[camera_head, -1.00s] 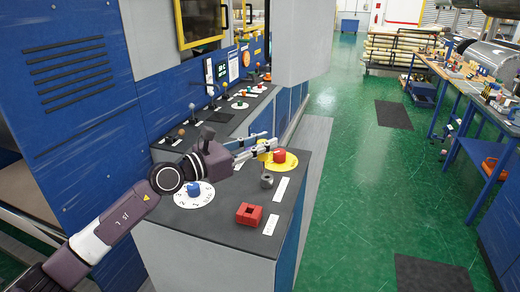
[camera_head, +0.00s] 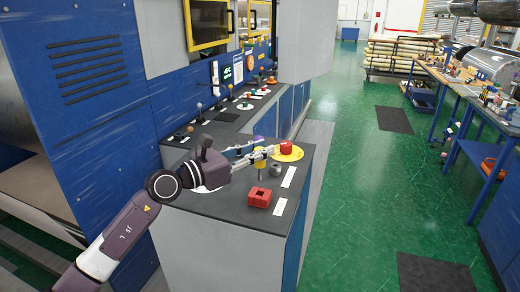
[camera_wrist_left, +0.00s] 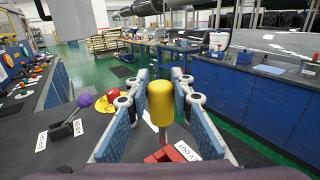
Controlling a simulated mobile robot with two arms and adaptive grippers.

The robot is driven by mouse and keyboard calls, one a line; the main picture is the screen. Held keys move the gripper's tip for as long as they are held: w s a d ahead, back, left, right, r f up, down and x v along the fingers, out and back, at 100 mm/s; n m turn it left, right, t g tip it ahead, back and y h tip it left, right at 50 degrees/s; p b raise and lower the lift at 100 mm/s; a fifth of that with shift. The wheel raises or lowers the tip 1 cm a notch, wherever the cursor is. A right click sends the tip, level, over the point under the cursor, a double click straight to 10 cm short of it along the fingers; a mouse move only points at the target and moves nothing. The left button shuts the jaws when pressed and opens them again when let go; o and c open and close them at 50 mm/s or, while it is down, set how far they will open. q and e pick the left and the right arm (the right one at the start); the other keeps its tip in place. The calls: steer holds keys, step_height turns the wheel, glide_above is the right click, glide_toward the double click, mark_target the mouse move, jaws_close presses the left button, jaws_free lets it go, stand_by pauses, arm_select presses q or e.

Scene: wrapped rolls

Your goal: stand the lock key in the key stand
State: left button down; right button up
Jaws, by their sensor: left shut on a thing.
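The lock key (camera_head: 259,158) has a yellow cylindrical head with a thinner shaft showing below it. My left gripper (camera_head: 257,154) is shut on its head and holds it upright above the console top. In the left wrist view the yellow head (camera_wrist_left: 161,101) is between the two blue-padded fingers. The key stand appears to be the red block (camera_head: 260,197) with a square opening, near the console's front end. It lies below the key, slightly nearer the camera, apart from it. Part of the red block (camera_wrist_left: 165,156) shows under the key in the wrist view. My right gripper is not in view.
A red button (camera_head: 286,148) on a yellow disc and a grey knob (camera_head: 276,170) are close to the key. A purple-knobbed lever (camera_wrist_left: 86,100) stands beside the gripper in the wrist view. White labels lie on the console. A green-floored aisle is to the right.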

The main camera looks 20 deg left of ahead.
mark_target(260, 175)
arm_select(q)
steer(key=shift+f, duration=0.45)
steer(key=shift+f+b, duration=0.3)
steer(key=shift+b, duration=0.15)
steer(key=shift+f, duration=0.25)
steer(key=shift+f+b, duration=1)
steer(key=shift+b, duration=0.1)
steer(key=shift+f+b, duration=0.7)
steer(key=shift+f, duration=0.35)
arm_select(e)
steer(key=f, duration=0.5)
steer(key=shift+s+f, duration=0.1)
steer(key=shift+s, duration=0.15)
arm_select(q)
steer(key=shift+f+b, duration=0.75)
steer(key=shift+f, duration=0.1)
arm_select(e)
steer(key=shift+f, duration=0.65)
